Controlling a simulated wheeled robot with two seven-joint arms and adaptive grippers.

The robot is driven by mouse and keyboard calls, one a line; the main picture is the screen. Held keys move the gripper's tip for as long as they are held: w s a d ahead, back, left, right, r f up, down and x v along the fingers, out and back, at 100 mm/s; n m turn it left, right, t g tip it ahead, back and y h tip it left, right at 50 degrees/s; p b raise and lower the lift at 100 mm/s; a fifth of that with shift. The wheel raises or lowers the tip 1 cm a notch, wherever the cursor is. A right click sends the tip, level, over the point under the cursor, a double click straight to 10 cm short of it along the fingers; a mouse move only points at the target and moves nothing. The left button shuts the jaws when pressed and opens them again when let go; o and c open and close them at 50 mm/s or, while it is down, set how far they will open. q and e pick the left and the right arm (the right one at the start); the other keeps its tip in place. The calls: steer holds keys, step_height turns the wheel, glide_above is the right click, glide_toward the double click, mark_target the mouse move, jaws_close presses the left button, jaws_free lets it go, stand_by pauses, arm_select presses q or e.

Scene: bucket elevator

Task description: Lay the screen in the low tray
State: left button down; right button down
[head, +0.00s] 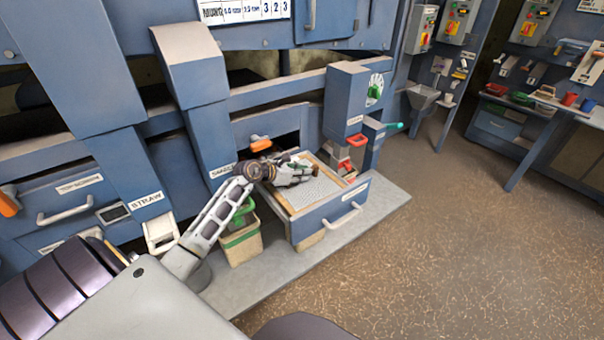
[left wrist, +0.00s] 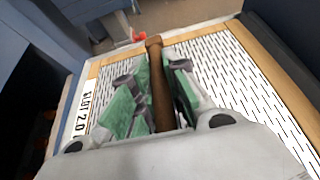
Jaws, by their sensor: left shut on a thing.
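The screen (head: 322,187) is a pale slotted sheet in a light wooden frame. It lies level within the walls of the low tray (head: 328,214), a blue-grey drawer pulled out of the machine; I cannot tell whether it rests fully on the bottom. In the left wrist view the screen (left wrist: 225,75) shows long slots, a wooden edge and a brown middle bar (left wrist: 157,85). My left gripper (head: 306,172) is over the screen, its green-padded fingers (left wrist: 160,68) shut on that bar. The gripper hides part of the screen. My right gripper is not in view.
The floor (head: 450,240) at right is clear.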

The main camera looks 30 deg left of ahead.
arm_select(q)
steer(key=c, duration=1.4)
jaws_free()
steer(key=shift+r, duration=0.15)
steer(key=shift+o, duration=0.4)
steer(key=shift+s, duration=0.1)
steer(key=shift+s+a+r, duration=0.1)
steer(key=shift+s+a, duration=0.15)
steer(key=shift+s, duration=0.15)
steer(key=shift+v, duration=5.4)
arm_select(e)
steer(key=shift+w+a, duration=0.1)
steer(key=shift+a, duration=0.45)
arm_select(q)
steer(key=shift+s+d, duration=0.1)
